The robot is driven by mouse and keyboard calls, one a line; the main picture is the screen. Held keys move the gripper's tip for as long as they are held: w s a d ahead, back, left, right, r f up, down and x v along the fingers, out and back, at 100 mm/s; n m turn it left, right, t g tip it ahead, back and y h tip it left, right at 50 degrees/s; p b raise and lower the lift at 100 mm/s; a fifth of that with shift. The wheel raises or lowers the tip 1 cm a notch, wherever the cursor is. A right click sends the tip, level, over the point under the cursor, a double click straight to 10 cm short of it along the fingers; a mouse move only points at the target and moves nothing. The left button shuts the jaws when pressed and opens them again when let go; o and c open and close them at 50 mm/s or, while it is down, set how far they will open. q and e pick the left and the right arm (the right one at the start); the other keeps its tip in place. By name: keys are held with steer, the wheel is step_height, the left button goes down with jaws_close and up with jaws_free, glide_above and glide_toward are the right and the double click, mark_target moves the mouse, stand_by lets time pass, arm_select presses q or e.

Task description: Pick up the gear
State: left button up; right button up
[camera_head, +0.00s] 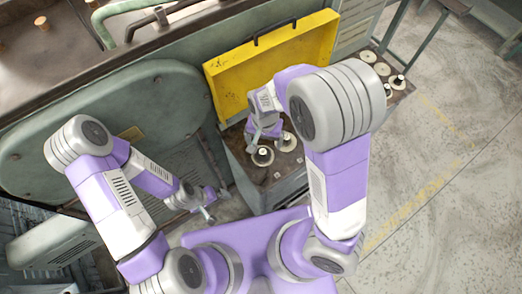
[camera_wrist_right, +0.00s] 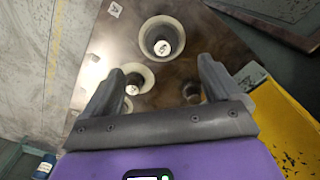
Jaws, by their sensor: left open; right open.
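Round pale gears with upright centre pegs sit on a dark metal table (camera_head: 284,182). In the head view one gear (camera_head: 263,157) is near the table's left edge and another gear (camera_head: 287,142) is right of it. My right gripper (camera_head: 262,136) is above them, open. In the right wrist view its fingers (camera_wrist_right: 163,76) are spread and empty, with a gear (camera_wrist_right: 161,42) beyond the fingertips. A second gear (camera_wrist_right: 136,76) is partly hidden by the left finger. My left gripper (camera_head: 208,208) is open and empty, left of the table.
An upright yellow panel (camera_head: 270,65) with a black handle stands behind the table. Several more gears with pegs (camera_head: 396,81) lie on a side table at right. A large green machine (camera_head: 150,95) fills the left. Floor at right is open.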

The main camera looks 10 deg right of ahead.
mark_target(263, 151)
steer(key=shift+w+f+b, duration=0.2)
steer(key=shift+w+f, duration=0.05)
steer(key=shift+f, duration=0.3)
steer(key=shift+w+f+b, duration=0.2)
steer(key=shift+f, duration=0.3)
steer(key=f, duration=0.2)
steer(key=f+b, duration=0.1)
steer(key=f, duration=0.1)
steer(key=f+b, duration=0.1)
steer(key=f, duration=0.2)
steer(key=shift+s+a, duration=0.15)
steer(key=shift+s, duration=0.2)
arm_select(q)
steer(key=f, duration=0.4)
steer(key=shift+w, duration=0.4)
arm_select(e)
steer(key=c, duration=1.4)
